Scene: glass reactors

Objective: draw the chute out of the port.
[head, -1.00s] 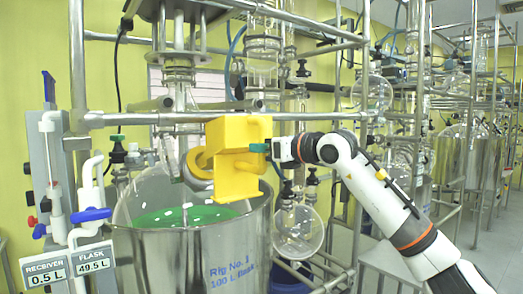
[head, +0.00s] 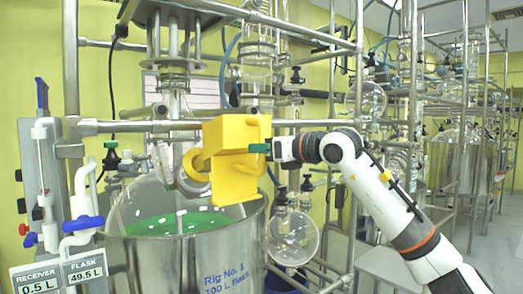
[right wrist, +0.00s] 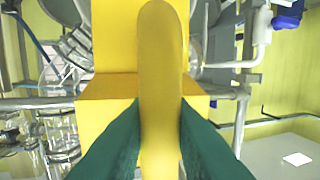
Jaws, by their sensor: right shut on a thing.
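The yellow chute (head: 232,180) is a boxy piece with a round collar at its left side. In the head view it hangs above the steel vessel's right rim, in front of the glass. The port (head: 192,166) appears to be the glass neck beside the collar; whether the collar still touches it I cannot tell. My right gripper (head: 262,149) comes from the right and is shut on the chute. In the right wrist view the green fingers (right wrist: 160,135) clasp a long yellow bar of the chute (right wrist: 160,60). My left gripper is not in view.
The steel vessel (head: 190,262) holds green liquid (head: 180,222) under a glass dome. A horizontal steel rail (head: 150,125) runs behind the chute. A round glass flask (head: 292,238) hangs right of the vessel. Blue-handled valves (head: 82,223) and readout labels stand at left.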

